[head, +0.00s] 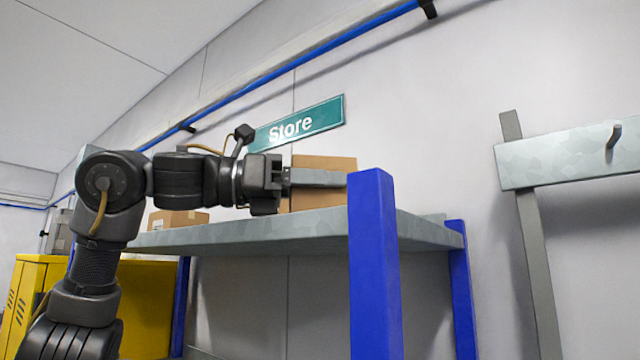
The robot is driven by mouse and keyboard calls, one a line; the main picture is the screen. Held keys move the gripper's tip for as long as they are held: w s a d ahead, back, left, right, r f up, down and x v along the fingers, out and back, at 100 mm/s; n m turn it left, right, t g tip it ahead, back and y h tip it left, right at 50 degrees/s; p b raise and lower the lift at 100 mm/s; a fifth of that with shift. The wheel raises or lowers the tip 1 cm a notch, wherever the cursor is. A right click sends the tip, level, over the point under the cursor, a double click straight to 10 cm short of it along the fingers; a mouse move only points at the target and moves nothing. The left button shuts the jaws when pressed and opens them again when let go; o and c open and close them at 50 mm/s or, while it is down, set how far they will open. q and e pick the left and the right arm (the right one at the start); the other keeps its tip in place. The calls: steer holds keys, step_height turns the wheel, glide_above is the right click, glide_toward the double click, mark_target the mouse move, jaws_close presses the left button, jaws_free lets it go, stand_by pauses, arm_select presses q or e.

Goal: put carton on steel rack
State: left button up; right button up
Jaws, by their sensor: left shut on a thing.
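My left gripper (318,179) reaches in from the left at the level of the top shelf. It is shut on a brown carton (324,163), which shows behind and above the finger. The carton is over the grey shelf of the steel rack (290,232), near its right front post. The shelf edge and finger hide the carton's underside, so I cannot tell whether it touches the shelf. The rack has blue posts (374,265). My right gripper is not in view.
Another carton (178,219) sits on the left part of the shelf. A yellow cabinet (148,300) stands at the lower left. A green "Store" sign (298,124) hangs on the wall behind. A grey hook rail (570,153) is at the right.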

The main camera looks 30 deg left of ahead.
arm_select(q)
steer(key=o, duration=1.1)
steer(key=shift+o, duration=0.2)
steer(key=b+v, duration=0.2)
steer(key=v, duration=0.8)
steer(key=shift+s+a+b, duration=0.25)
steer(key=shift+b, duration=0.1)
